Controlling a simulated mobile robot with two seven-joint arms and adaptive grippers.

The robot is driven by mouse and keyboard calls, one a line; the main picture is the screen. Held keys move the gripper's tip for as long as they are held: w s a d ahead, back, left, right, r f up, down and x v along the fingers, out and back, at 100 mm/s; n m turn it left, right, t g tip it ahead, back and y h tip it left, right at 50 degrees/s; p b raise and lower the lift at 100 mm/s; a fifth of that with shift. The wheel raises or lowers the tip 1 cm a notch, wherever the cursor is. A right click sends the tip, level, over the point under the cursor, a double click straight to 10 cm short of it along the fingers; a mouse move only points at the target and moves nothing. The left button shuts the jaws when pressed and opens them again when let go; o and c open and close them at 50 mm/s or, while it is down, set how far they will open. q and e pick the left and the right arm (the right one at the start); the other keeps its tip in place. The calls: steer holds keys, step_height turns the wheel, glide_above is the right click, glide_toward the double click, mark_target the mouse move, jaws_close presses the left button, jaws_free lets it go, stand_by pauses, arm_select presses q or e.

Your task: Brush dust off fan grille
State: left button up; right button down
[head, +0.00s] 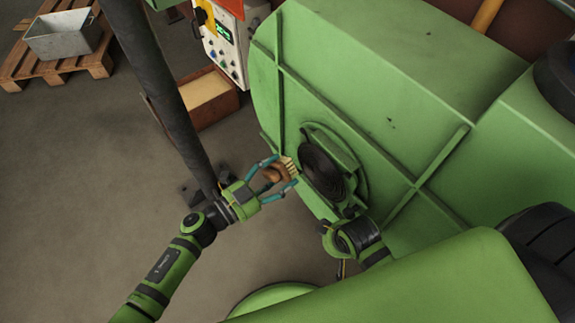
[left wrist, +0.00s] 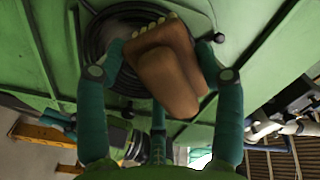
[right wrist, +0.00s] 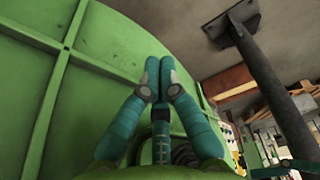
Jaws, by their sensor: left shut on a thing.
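The fan grille (head: 322,170) is a dark round grille in a green ring on the side of the green machine. My left gripper (head: 281,175) is shut on a brown brush (head: 272,174) with pale bristles. The bristles point at the grille and are close to its left edge; I cannot tell whether they touch. In the left wrist view the brush (left wrist: 165,72) sits between the fingers, with the dark rings of the grille (left wrist: 108,42) behind it. My right gripper (right wrist: 157,75) has its fingers together and empty in the right wrist view, in front of a green panel.
A dark post (head: 165,90) stands left of the machine. A control box (head: 224,45) and an open brown box (head: 205,100) are behind it. A pallet (head: 60,68) with a metal bin (head: 64,37) lies at upper left. The floor at left is clear.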

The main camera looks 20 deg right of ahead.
mark_target(270, 182)
arm_select(q)
steer(key=shift+s+a, duration=0.2)
steer(key=shift+a, duration=0.25)
arm_select(e)
steer(key=shift+r, duration=0.2)
arm_select(q)
steer(key=shift+p+v, duration=0.45)
steer(key=shift+v, duration=1.05)
arm_select(e)
steer(key=shift+w+d+r, duration=0.1)
steer(key=shift+w+r, duration=0.05)
steer(key=shift+r, duration=0.4)
